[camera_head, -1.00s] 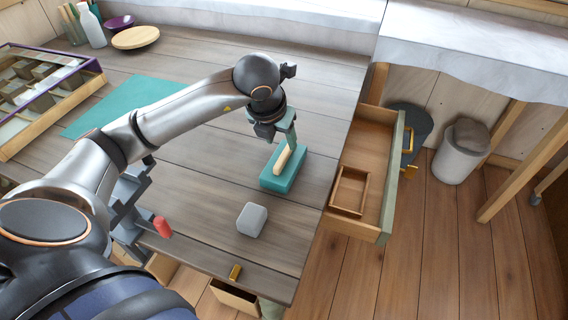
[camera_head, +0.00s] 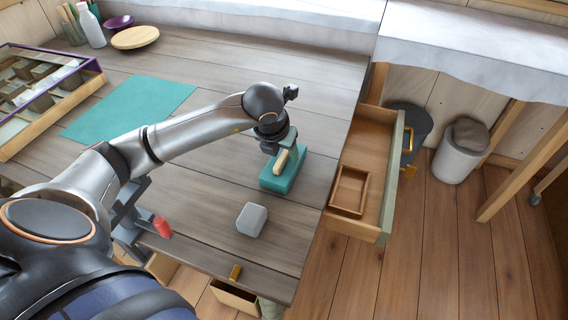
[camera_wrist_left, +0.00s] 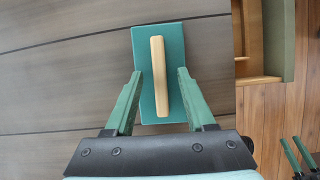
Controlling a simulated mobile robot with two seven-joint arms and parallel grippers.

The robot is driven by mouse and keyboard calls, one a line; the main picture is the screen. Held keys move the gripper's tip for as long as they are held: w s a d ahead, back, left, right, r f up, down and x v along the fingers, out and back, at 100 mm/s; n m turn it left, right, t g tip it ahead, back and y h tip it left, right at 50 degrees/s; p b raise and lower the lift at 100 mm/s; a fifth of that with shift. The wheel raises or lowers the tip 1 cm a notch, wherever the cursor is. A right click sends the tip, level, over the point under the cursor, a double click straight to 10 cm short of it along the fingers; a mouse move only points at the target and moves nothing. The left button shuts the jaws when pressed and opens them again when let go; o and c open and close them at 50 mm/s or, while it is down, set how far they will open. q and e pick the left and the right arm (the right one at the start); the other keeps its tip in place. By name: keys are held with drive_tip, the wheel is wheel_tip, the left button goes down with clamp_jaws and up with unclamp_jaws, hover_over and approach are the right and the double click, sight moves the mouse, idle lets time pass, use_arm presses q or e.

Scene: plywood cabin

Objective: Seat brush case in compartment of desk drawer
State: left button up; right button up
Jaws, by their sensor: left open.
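The brush case, a teal block (camera_head: 292,176) with a pale wooden bar along its top, lies on the desk near the right edge. My left gripper (camera_head: 277,150) is just above its far end in the head view. My right gripper (camera_wrist_left: 297,154) shows at the wrist view's lower right, fingers apart.
A grey block (camera_head: 252,220) sits on the desk nearer me. A teal mat (camera_head: 130,108) and a divided display case (camera_head: 45,85) are left. Bins stand beyond the drawer.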

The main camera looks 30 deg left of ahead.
use_arm(q)
drive_tip(key=shift+f, duration=0.2)
drive_tip(key=shift+c, duration=0.2)
clamp_jaws()
idle(1.2)
